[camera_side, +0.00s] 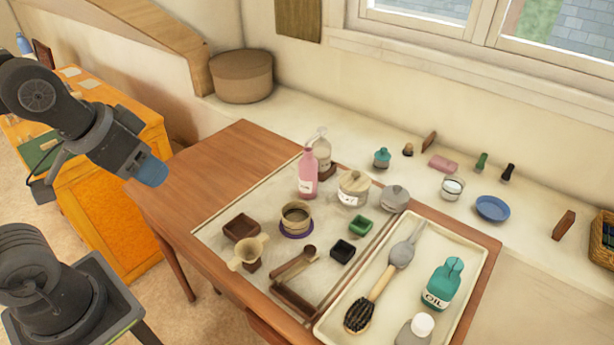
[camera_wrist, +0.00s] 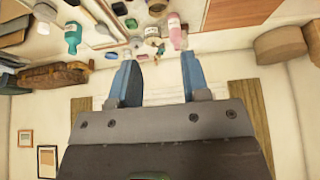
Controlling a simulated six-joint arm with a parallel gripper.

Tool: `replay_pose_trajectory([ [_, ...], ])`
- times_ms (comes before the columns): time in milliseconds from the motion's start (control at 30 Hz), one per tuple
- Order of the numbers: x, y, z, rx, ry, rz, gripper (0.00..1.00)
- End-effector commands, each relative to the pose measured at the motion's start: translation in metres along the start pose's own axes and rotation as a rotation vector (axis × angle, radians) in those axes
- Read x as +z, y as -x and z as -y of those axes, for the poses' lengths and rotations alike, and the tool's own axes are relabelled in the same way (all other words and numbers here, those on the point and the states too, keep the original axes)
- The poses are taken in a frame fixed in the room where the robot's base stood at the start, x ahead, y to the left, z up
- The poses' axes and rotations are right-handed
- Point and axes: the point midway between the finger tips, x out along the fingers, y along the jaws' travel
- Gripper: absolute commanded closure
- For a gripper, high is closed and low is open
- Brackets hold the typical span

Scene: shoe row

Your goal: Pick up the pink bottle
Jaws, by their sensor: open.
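The pink bottle (camera_side: 308,174) has a white label. It stands upright near the back of the pale mat on the wooden table, left of a lidded jar. It also shows at the top of the wrist view (camera_wrist: 175,30), where the picture is upside down. My gripper (camera_side: 150,172) is at the left in the side view, well apart from the bottle. In the wrist view its two blue fingers (camera_wrist: 158,75) are spread with nothing between them.
A clear pump bottle (camera_side: 322,150) stands close behind the pink bottle. A lidded jar (camera_side: 353,189) and a cup on a purple ring (camera_side: 296,216) are nearby. A tray (camera_side: 335,322) holds a brush and a teal bottle (camera_side: 442,284). The table's left part (camera_side: 215,165) is bare.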

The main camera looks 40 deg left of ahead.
Motion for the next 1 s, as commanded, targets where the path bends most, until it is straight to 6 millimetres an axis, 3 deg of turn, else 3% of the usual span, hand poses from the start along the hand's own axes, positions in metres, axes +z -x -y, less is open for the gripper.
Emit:
replay_pose_trajectory([
  [67, 0.0, 0.0, 0.0, 0.0, 0.0, 0.0, 0.57],
  [533, 0.0, 0.0, 0.0, 0.0, 0.0, 0.0, 0.13],
  [833, -0.003, -0.002, 0.001, -0.012, -0.025, 0.016, 0.13],
  [1000, -0.019, -0.018, 0.009, -0.093, -0.197, 0.128, 0.13],
])
